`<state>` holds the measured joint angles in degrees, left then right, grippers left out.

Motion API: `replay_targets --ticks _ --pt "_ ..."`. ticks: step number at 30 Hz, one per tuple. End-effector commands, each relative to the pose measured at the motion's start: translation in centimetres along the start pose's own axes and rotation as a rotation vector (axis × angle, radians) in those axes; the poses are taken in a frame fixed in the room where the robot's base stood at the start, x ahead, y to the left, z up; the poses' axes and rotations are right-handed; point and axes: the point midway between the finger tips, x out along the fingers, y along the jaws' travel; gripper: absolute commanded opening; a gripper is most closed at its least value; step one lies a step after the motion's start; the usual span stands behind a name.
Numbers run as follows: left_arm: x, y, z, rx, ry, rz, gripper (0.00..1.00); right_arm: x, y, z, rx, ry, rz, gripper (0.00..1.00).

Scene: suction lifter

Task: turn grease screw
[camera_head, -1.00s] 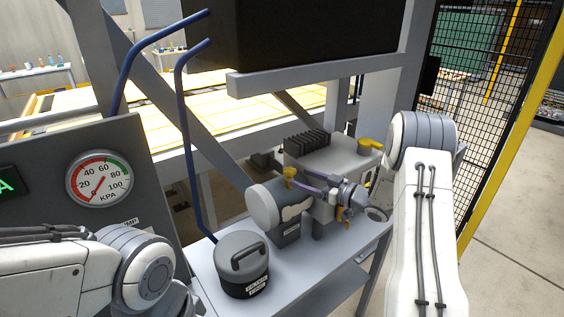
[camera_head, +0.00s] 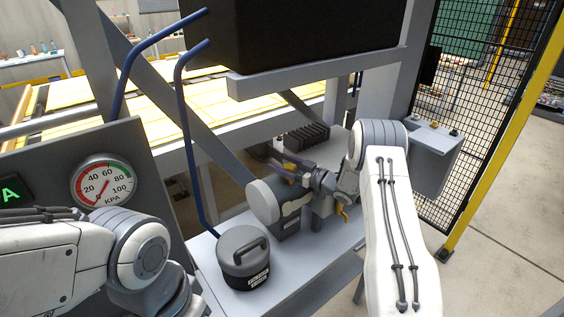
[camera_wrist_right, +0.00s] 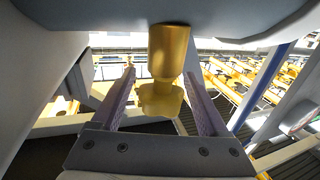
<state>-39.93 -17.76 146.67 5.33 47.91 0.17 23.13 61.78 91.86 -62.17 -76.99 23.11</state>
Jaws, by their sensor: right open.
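A brass-yellow grease screw (camera_wrist_right: 167,75) shows in the right wrist view, with a round shaft and a wider winged end, set against a grey body. My right gripper (camera_wrist_right: 160,76) is open, with one purple finger on each side of the screw and gaps visible in that view. In the head view the right gripper (camera_head: 287,164) is over the pump (camera_head: 290,203) on the grey bench. Only a little yellow of the screw shows there, mostly hidden by the fingers. My left arm is at the lower left; its gripper is out of view.
A dark lidded canister (camera_head: 243,262) stands in front of the pump. A gauge panel (camera_head: 104,181) is at left, beside bent blue pipes (camera_head: 181,110). A large black box (camera_head: 300,40) on a grey frame hangs above. Mesh fencing (camera_head: 485,90) is at right.

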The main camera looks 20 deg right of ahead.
Motion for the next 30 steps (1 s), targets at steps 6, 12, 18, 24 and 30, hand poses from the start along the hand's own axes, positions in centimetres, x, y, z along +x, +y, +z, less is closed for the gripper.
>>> replay_targets --ticks 6,12,18,24,30 --pt "0.0 0.0 0.0 0.000 0.000 0.000 0.50 0.1 -0.1 0.1 0.000 0.000 -0.002 0.70" --pt "0.0 0.0 0.0 0.000 0.000 0.000 0.50 0.1 -0.1 0.0 0.000 0.000 -0.002 0.00" --pt "0.2 0.0 0.0 0.000 0.000 0.000 0.50 0.1 -0.1 0.1 0.000 -0.001 0.007 0.00" --pt "0.9 -0.1 0.1 0.000 0.000 0.000 0.50 0.1 0.0 0.2 0.001 0.000 0.070 0.00" --pt "2.5 -0.2 0.1 0.001 0.000 0.000 0.50 0.0 0.4 0.4 0.002 0.000 0.206 0.00"
